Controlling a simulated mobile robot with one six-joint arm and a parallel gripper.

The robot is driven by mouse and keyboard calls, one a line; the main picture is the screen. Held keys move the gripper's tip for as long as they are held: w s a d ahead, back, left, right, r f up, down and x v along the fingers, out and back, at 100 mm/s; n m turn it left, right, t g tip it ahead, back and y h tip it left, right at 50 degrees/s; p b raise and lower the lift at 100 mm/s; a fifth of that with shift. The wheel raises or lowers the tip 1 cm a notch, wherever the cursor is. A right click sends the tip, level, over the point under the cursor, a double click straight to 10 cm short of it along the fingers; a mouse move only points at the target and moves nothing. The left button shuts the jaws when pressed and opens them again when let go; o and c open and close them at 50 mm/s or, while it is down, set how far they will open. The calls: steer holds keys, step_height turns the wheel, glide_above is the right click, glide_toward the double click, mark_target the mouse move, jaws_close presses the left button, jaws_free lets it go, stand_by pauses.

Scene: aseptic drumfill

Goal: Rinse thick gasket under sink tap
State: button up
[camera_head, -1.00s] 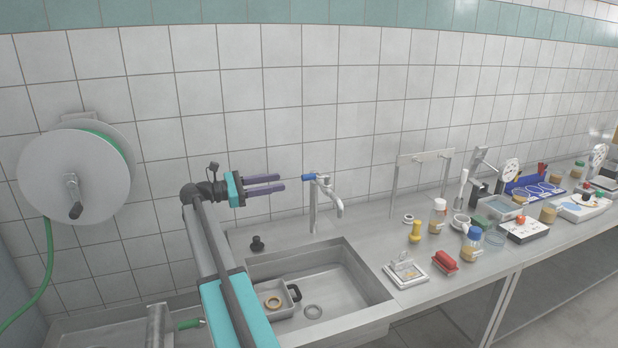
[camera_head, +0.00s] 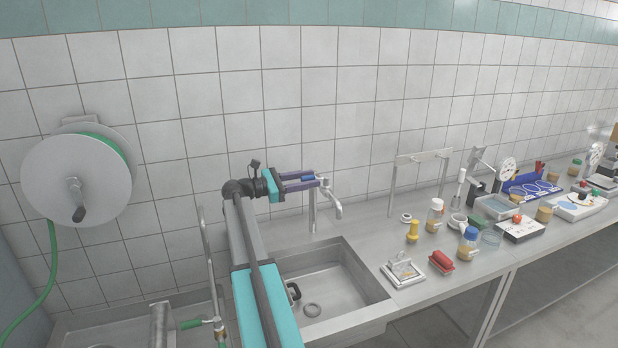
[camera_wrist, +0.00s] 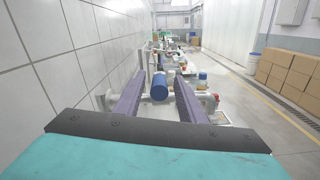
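My gripper (camera_head: 316,179) is at the metal tap (camera_head: 313,210) over the sink (camera_head: 345,283). Its two purple fingers are apart, one on each side of the tap's blue handle (camera_head: 307,179). In the wrist view the blue handle (camera_wrist: 159,87) lies between the open fingers of my gripper (camera_wrist: 160,82), with a gap on either side. No water stream shows under the spout. The gasket is not visible now; my arm covers the left part of the sink. A dark handle (camera_head: 294,291) of a small tray pokes out beside my arm. A grey ring, perhaps the drain (camera_head: 312,309), lies on the sink floor.
The counter right of the sink holds a scale-like device (camera_head: 403,271), a red block (camera_head: 441,260), a yellow item (camera_head: 412,231) and several jars. A hose reel (camera_head: 75,180) hangs on the tiled wall at left. A hose tap (camera_head: 209,270) stands at the lower left.

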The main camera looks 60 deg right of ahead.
steer(key=shift+s+d, duration=0.1)
steer(key=shift+d, duration=0.05)
jaws_close()
steer(key=shift+d, duration=0.25)
steer(key=shift+a, duration=0.25)
steer(key=shift+s, duration=0.15)
